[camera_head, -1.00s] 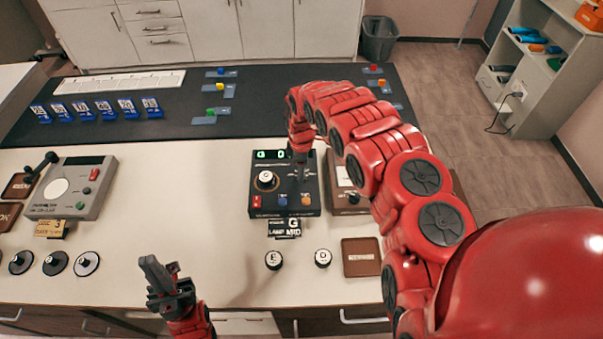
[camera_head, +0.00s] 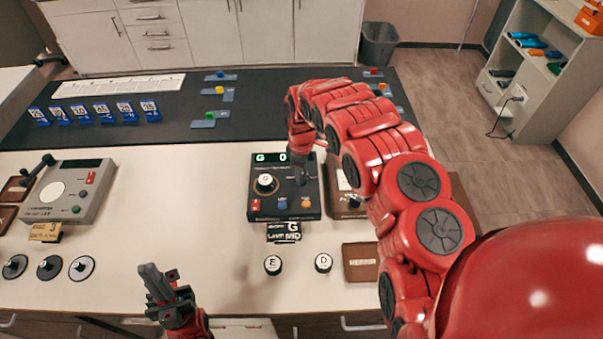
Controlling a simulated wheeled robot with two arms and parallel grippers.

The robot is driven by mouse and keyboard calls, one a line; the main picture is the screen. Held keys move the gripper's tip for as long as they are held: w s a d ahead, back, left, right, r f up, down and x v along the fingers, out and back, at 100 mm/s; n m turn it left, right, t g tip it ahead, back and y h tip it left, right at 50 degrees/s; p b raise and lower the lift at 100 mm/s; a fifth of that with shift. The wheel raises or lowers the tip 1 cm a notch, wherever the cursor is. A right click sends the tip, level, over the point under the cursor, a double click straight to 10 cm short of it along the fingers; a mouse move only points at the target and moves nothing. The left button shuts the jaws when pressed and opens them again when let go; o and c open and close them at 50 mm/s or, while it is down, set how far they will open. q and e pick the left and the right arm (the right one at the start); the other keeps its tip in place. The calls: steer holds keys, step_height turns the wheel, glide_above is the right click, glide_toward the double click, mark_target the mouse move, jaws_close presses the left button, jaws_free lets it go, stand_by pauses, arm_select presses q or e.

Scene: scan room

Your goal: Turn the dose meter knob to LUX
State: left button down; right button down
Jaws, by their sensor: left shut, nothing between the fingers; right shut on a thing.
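A dark control unit (camera_head: 258,206) stands on the white counter with a lit green display reading about "G 0". It has a white-topped round knob (camera_head: 265,184) on its left half and red, blue and orange buttons below. Its small lettering is too blurred to read, so I cannot confirm a LUX mark. My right gripper (camera_head: 299,180) points down onto the right half of its face, shut on a small part hidden by the fingers, likely a knob. My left gripper (camera_head: 160,290) is shut and empty above the counter's front edge, left of the unit.
Another unit (camera_head: 354,202) is partly hidden behind my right arm. A grey meter (camera_head: 69,190) with a round white dial stands left. Loose round knobs (camera_head: 273,265) lie in front, beside a brown plate (camera_head: 360,262). Blue cards (camera_head: 103,112) stand on the black mat (camera_head: 180,137).

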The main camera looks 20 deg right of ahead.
steer(key=shift+c, duration=2.2)
jaws_free()
steer(key=shift+r, duration=0.45)
step_height(320, 180, up, 6)
steer(key=shift+w+r+p, duration=0.15)
steer(key=shift+r+p, duration=0.1)
steer(key=shift+p, duration=0.7)
step_height(320, 180, up, 10)
steer(key=p, duration=0.8)
